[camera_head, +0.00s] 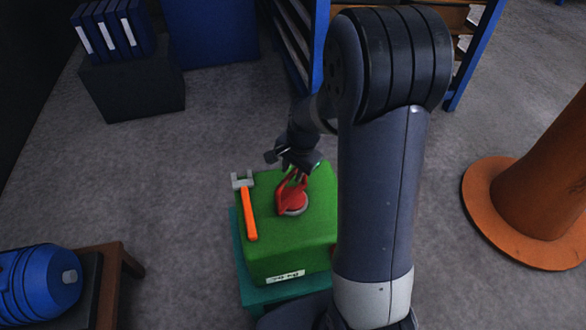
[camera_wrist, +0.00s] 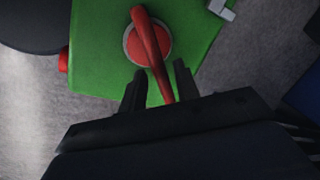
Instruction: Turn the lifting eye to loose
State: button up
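The lifting eye (camera_head: 292,198) is a red loop on a round, grey-rimmed base, on top of the green casting (camera_head: 318,228). In the wrist view, the lifting eye (camera_wrist: 149,42) runs from its base down toward my gripper (camera_wrist: 159,76). The two dark fingers stand apart, one on each side of the loop's near end, with gaps visible. In the head view, my gripper (camera_head: 297,170) is just beyond the eye, at the casting's far side.
A hammer (camera_head: 249,210) with an orange handle lies on the casting, left of the eye. The casting rests on a teal base (camera_head: 262,297). A blue shelf (camera_head: 317,45) stands behind, an orange column (camera_head: 545,190) right, and a wooden stand (camera_head: 110,285) left.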

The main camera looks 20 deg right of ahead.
grip_shut()
dwell(0.6)
